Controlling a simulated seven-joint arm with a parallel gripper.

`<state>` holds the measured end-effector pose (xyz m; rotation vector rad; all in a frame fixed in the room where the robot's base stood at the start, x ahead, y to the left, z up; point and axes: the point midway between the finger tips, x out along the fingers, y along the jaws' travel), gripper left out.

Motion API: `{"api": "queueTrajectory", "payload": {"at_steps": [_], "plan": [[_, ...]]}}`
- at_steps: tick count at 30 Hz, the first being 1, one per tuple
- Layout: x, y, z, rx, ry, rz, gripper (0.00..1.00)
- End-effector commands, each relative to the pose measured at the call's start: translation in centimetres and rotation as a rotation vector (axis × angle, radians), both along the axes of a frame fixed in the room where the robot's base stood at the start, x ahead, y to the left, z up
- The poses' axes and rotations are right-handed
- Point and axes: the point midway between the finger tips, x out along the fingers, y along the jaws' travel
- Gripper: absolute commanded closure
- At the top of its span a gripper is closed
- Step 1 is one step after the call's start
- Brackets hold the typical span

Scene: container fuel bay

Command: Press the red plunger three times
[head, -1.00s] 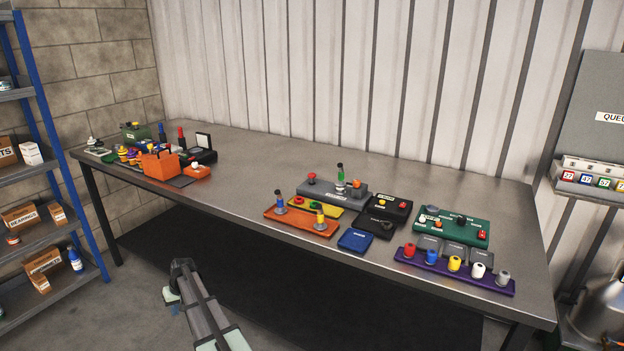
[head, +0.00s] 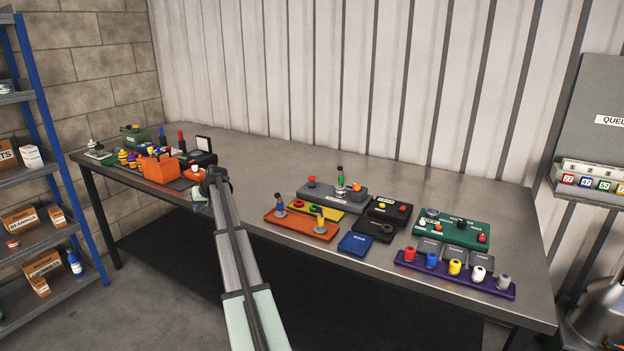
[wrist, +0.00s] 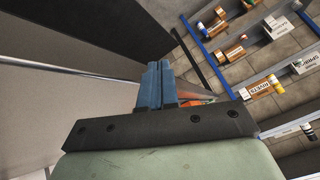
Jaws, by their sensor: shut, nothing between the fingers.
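The red plunger (head: 410,252) stands upright at the left end of a purple strip (head: 448,273) on the right part of the bench. Blue, yellow, white and grey plungers stand beside it in the same row. My gripper (wrist: 155,70) shows in the wrist view with its blue fingers shut together, holding nothing. In the head view the end of my arm is at the bench's front edge, well left of the red plunger and apart from it. The fingers are too small to make out there. The red plunger is not seen in the wrist view.
An orange tray (head: 301,226), a blue pad (head: 355,243), a grey box (head: 321,190) and a green panel (head: 455,233) crowd the bench left of and behind the strip. An orange box (head: 158,168) stands near my arm's end.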

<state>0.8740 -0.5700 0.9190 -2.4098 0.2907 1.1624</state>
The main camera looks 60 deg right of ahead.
Motion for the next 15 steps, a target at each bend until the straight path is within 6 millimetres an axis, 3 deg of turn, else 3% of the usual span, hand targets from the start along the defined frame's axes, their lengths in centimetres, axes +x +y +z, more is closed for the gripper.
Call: {"api": "queueTrajectory", "payload": {"at_steps": [2, 15], "plan": [[0.2, -2.0, 2.5, -0.012, -0.025, -0.012, 1.00], [-9.2, -14.5, 7.7, 0.052, -0.062, -0.232, 1.00]]}}
